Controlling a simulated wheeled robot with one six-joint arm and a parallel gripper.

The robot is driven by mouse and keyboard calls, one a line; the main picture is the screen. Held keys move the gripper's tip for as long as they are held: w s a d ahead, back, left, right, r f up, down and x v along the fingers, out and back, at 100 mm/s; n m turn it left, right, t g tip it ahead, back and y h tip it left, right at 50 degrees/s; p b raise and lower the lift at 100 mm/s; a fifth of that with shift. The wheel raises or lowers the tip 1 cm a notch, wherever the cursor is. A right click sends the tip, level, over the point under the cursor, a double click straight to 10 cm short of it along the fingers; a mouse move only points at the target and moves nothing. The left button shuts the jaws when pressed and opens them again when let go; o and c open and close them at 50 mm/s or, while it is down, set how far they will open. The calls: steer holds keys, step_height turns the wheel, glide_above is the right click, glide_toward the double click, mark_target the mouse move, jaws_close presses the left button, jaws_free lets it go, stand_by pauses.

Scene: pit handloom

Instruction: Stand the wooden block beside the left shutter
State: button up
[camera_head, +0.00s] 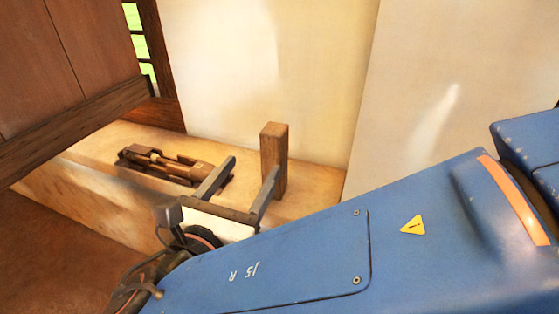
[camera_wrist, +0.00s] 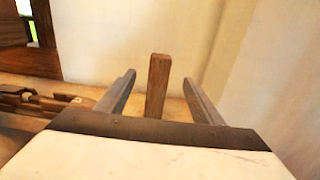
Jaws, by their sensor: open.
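The wooden block (camera_head: 273,158) stands upright on a pale ledge, close to the back wall. In the wrist view the block (camera_wrist: 158,86) stands between the two open fingers of my gripper (camera_wrist: 160,95), with a gap on each side. In the head view my gripper (camera_head: 246,176) is open and low over the ledge, its right finger in front of the block's lower part. The brown wooden shutter (camera_head: 65,55) hangs at the upper left, beside a barred window opening. I cannot tell how far the fingers reach around the block.
A wooden tool with several rods (camera_head: 165,164) lies on the ledge (camera_head: 310,206), left of my gripper; its end also shows in the wrist view (camera_wrist: 40,102). The wall (camera_head: 270,70) rises behind. The ledge is bare near its left end, under the shutter's lower rail.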

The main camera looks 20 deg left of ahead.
mark_target(269, 142)
steer(key=w, duration=0.8)
steer(key=shift+w+d, duration=0.25)
steer(key=shift+w, duration=0.05)
steer(key=shift+w+d+f, duration=0.1)
steer(key=shift+w+f, duration=0.1)
steer(key=shift+w, duration=1.1)
steer(key=shift+w+d+f, duration=0.1)
steer(key=shift+w+f, duration=0.05)
steer(key=shift+w, duration=1.15)
steer(key=shift+c, duration=0.6)
jaws_close()
